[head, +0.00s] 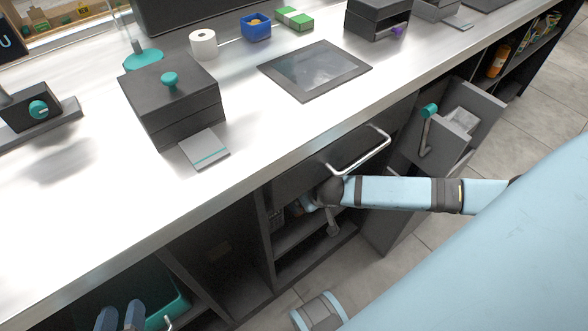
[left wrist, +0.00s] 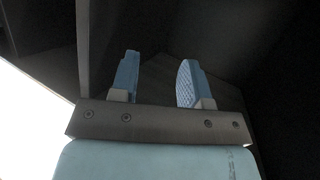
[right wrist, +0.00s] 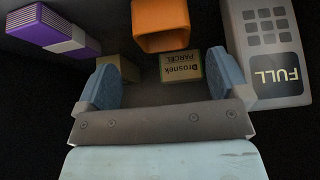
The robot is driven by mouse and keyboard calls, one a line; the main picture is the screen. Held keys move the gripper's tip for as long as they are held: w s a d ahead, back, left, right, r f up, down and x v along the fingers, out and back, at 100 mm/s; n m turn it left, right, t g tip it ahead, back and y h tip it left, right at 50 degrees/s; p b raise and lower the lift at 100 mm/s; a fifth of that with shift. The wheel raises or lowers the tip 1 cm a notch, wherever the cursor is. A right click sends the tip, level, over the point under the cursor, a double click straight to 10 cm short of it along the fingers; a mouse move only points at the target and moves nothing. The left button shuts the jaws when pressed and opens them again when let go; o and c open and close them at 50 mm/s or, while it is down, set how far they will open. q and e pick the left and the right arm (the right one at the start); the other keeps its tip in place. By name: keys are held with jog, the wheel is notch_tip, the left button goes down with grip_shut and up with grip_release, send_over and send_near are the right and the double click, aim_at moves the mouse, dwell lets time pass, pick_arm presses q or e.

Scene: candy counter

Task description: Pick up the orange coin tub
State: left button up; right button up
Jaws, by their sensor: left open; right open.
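The orange coin tub (right wrist: 161,24) shows at the top of the right wrist view, its open mouth facing me. It lies beyond the fingertips of my right gripper (right wrist: 161,72), which is open and empty, with the tub apart from both fingers. In the head view my right arm reaches into the cabinet under the counter, and the tub cannot be made out there. My left gripper (head: 121,316) is open at the lower left of the head view, low by the cabinet front. In the left wrist view its fingers (left wrist: 157,78) have nothing between them.
Around the tub are a small parcel box (right wrist: 181,67), a grey device marked FULL (right wrist: 266,50) and a purple-and-white bundle (right wrist: 58,32). A pulled-out front with a metal handle (head: 362,154) is above my right arm. A teal bin (head: 150,300) sits in the lower left shelf.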

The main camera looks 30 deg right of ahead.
jog(key=b+x, duration=0.1)
jog(key=x, duration=0.1)
jog(key=b+x, duration=0.1)
jog(key=x, duration=0.1)
jog(key=b+x, duration=0.1)
jog(key=x, duration=0.1)
jog(key=shift+s+a+f, duration=0.2)
jog(key=shift+f, duration=0.15)
jog(key=shift+w+f, duration=0.15)
jog(key=shift+f, duration=0.05)
pick_arm(q)
notch_tip(320, 180, up, 6)
jog(key=d+t+h, duration=0.2)
jog(key=t, duration=0.1)
jog(key=shift+w+d, duration=0.25)
jog(key=shift+w, duration=0.1)
pick_arm(e)
jog(key=c, duration=1)
